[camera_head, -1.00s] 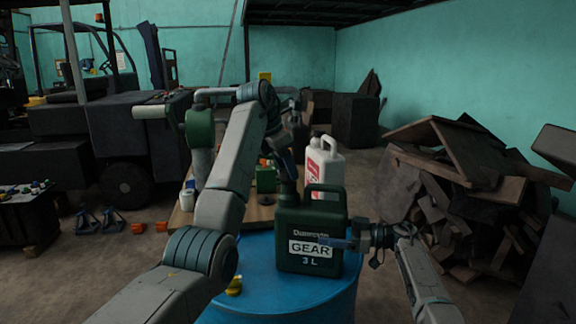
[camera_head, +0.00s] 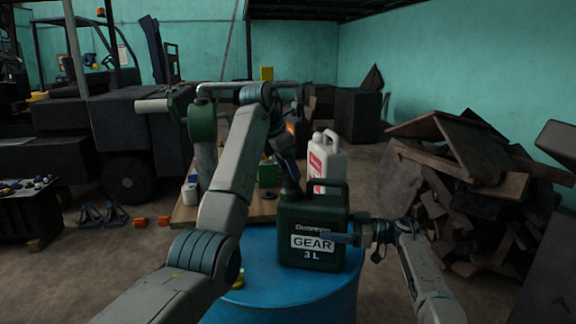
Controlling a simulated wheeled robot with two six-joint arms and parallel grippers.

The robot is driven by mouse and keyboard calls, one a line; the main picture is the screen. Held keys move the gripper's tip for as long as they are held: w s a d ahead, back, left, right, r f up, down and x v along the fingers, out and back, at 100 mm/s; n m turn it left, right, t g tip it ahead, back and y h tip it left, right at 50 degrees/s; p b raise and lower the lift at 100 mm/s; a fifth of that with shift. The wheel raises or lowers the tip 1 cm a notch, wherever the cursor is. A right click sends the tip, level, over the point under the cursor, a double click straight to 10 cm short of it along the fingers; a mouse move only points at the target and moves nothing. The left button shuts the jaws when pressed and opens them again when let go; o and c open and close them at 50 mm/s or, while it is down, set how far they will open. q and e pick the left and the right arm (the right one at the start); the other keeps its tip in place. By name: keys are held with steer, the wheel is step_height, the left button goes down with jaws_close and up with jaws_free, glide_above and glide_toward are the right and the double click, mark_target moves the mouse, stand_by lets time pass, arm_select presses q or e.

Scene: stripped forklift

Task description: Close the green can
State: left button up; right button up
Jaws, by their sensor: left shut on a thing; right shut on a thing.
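The green can (camera_head: 311,256), labelled GEAR 3 L, stands upright on a blue drum (camera_head: 267,303). Its handle is at the top right and its neck at the top left. My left gripper (camera_head: 289,178) reaches down from above onto the neck. It is shut at the top of the neck, apparently on the cap, which is small, dark and mostly hidden by the fingers. My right gripper (camera_head: 337,239) comes in from the right and is shut on the can's body, across the front by the label.
A small yellow object (camera_head: 239,280) lies on the drum, partly behind my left arm. A white and red jug (camera_head: 325,160) stands behind the can on a wooden surface. A heap of scrap boards (camera_head: 465,190) is at the right. A forklift (camera_head: 120,120) stands at the left.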

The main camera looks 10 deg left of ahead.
arm_select(q)
steer(key=shift+f, duration=0.6)
stand_by(0.3)
arm_select(e)
steer(key=c, duration=0.5)
arm_select(q)
steer(key=m, duration=0.1)
steer(key=m+g, duration=0.1)
steer(key=m, duration=0.1)
steer(key=shift+w+a+r+h, duration=0.1)
steer(key=shift+w+a+h, duration=0.05)
steer(key=shift+h, duration=0.15)
steer(key=m+g, duration=0.1)
steer(key=m, duration=0.2)
steer(key=shift+w+m+g, duration=0.1)
steer(key=shift+m+g, duration=0.2)
steer(key=shift+m, duration=0.1)
steer(key=o, duration=0.9)
steer(key=shift+o, duration=0.2)
steer(key=shift+r, duration=2.15)
